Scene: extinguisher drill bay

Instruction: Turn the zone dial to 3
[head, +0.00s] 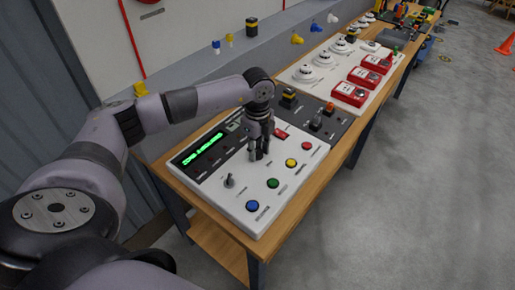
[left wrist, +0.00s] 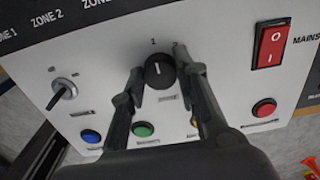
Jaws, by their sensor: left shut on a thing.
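The zone dial (left wrist: 159,71) is a round black knob with a white pointer line on the white panel in the left wrist view. The line points roughly up in that view, near a small printed number; the other numbers are partly hidden and I cannot read them surely. My left gripper (left wrist: 163,76) has one finger on each side of the dial and is shut on it. In the head view my left gripper (head: 259,153) points down at the control panel (head: 215,186) and hides the dial. My right gripper is not in view.
A red rocker switch (left wrist: 270,47) is at the upper right. Red call points (head: 350,94) and white detectors (head: 303,74) stand farther along the bench.

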